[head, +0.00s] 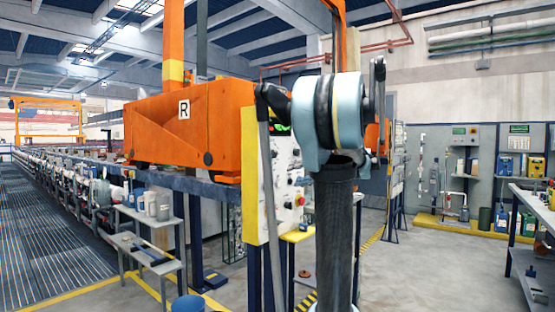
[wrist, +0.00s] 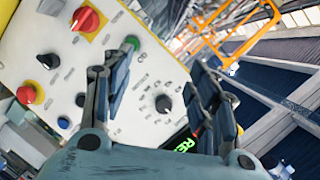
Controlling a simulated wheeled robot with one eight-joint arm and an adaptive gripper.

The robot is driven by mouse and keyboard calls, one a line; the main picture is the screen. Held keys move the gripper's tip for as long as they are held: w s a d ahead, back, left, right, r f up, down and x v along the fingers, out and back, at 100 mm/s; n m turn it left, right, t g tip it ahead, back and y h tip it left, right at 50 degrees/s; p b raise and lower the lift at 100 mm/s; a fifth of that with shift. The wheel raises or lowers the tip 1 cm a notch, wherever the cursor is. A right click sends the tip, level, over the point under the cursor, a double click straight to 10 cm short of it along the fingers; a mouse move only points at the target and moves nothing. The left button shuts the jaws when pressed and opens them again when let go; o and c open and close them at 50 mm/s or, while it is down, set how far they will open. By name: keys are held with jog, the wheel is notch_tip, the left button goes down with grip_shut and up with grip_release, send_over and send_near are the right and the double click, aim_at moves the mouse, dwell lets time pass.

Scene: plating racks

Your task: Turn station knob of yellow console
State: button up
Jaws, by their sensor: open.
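The yellow console (head: 252,185) stands in the middle of the head view, with a white control panel (head: 290,195) partly hidden by my arm. In the wrist view the tilted white panel (wrist: 125,88) fills the left and centre. It carries a black knob (wrist: 163,104), which appears between my fingers, another black knob (wrist: 80,99), a red switch on a yellow plate (wrist: 88,18) and a green button (wrist: 132,42). I cannot read which is the station knob. My gripper (wrist: 157,64) is open and empty, its fingers spread over the panel. Contact cannot be told.
A green lit display (wrist: 185,146) sits low on the panel. In the head view, an orange carriage marked R (head: 165,135) stands left of the console. A grey step shelf (head: 150,250) stands at left. A shelf (head: 530,240) stands at right; floor between is open.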

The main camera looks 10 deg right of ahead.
aim_at(275, 155)
jog(key=w+d+r+t+y, duration=0.25)
jog(key=w+d+r, duration=0.25)
jog(key=d+r, duration=0.25)
jog(key=shift+t+h, duration=0.25)
jog(key=shift+h, duration=0.3)
jog(key=x, duration=1.1)
jog(key=f+x, duration=0.1)
jog(key=x, duration=0.5)
jog(key=shift+a, duration=0.15)
jog(key=c, duration=1.1)
